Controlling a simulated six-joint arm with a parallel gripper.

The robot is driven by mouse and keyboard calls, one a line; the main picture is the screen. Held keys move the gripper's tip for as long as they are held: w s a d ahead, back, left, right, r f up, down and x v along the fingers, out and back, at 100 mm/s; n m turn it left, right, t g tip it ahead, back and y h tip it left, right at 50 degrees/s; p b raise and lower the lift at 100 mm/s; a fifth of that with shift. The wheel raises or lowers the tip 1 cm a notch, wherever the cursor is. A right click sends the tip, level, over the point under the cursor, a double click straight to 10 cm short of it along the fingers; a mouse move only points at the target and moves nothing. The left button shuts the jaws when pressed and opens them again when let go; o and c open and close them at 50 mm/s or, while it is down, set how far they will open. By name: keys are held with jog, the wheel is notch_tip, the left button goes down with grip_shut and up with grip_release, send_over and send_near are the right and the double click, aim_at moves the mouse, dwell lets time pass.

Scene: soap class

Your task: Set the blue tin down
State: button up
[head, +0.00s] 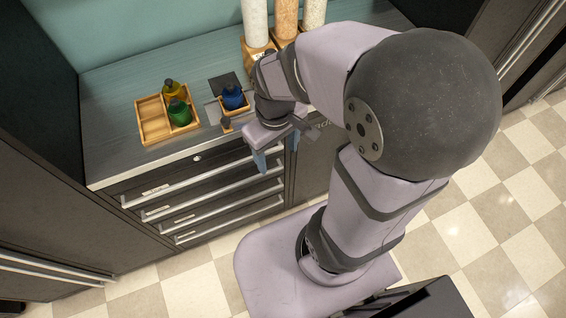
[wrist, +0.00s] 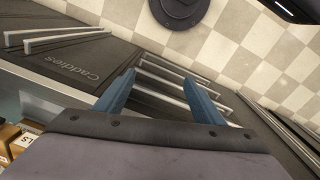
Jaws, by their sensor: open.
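A blue container (head: 233,97) with a dark top, more like a small bottle than a tin, stands on the counter behind my gripper in the head view. A wooden piece (head: 227,124) shows at its foot; whether it stands in or behind it I cannot tell. My gripper (head: 276,152) is at the counter's front edge, pointing down in front of the drawers. Its two blue fingers are apart with nothing between them. In the wrist view my gripper (wrist: 160,78) is also open and empty, with drawer handles beyond. The blue container is not seen there.
A two-part wooden tray (head: 150,122) on the counter holds a yellow bottle (head: 172,88) and a green bottle (head: 180,113) in its right side; its left side is empty. Tall filled jars (head: 256,22) stand at the back. A door marked "Caddies" (wrist: 75,68) is beside the drawers (wrist: 165,85).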

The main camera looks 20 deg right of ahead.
jog(key=s+m, duration=0.1)
jog(key=s+f+m, duration=0.1)
jog(key=s+m, duration=0.1)
jog(key=shift+f, duration=0.1)
dwell(1.3)
